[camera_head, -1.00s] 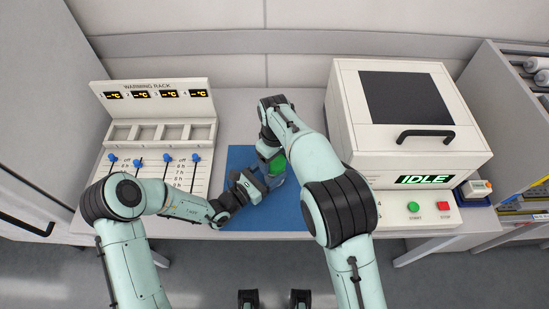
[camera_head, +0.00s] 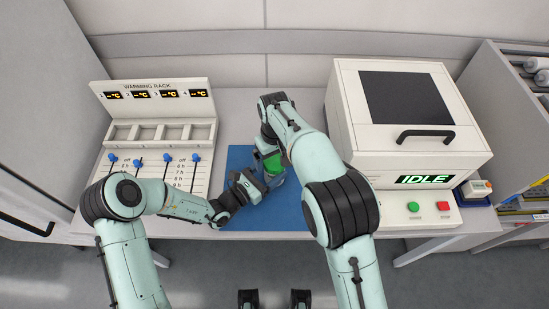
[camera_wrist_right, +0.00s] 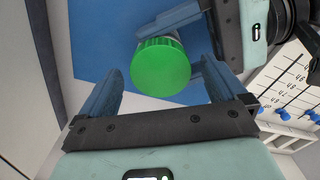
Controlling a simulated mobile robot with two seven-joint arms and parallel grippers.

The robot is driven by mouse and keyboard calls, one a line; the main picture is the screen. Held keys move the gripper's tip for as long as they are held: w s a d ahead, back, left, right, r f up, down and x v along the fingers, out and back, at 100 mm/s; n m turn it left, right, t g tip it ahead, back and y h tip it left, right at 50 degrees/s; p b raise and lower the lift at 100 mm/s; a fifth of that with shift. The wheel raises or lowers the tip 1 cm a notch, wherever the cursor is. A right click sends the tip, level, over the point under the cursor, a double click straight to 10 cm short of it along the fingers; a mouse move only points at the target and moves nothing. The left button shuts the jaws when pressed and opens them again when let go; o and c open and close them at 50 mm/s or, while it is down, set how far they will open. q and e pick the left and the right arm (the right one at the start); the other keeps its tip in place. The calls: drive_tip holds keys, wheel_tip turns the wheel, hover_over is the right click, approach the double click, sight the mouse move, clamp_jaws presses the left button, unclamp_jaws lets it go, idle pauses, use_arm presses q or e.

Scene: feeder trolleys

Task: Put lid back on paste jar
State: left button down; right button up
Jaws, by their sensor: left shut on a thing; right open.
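The paste jar (camera_head: 276,179) stands on the blue mat (camera_head: 290,212), with the round green lid (camera_head: 273,163) on its top. In the right wrist view the lid (camera_wrist_right: 160,67) faces the camera and hides most of the jar. Whether it is fully seated cannot be told. My left gripper (camera_head: 260,182) is shut on the jar from the left, below the lid. My right gripper (camera_wrist_right: 158,72) is open, its fingers on either side of the lid and apart from it. In the head view my right gripper (camera_head: 267,143) is just behind the lid, partly hidden by its arm.
The warming rack (camera_head: 155,88) with empty slots and blue sliders stands at left. A white machine (camera_head: 408,125) reading IDLE, with a black handle, stands close on the right. Bare mat lies in front of the jar.

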use_arm(q)
drive_tip(key=shift+r, duration=0.1)
use_arm(e)
drive_tip(key=shift+r, duration=1.85)
drive_tip(key=shift+o, duration=0.2)
drive_tip(key=shift+r, duration=0.1)
wheel_tip(320, 180, up, 12)
use_arm(q)
unclamp_jaws()
drive_tip(key=b+v, duration=0.1)
drive_tip(key=v, duration=1.2)
drive_tip(key=shift+s+a, duration=0.1)
drive_tip(key=shift+s, duration=0.05)
use_arm(e)
drive_tip(key=shift+s+f, duration=0.1)
drive_tip(key=shift+f, duration=0.7)
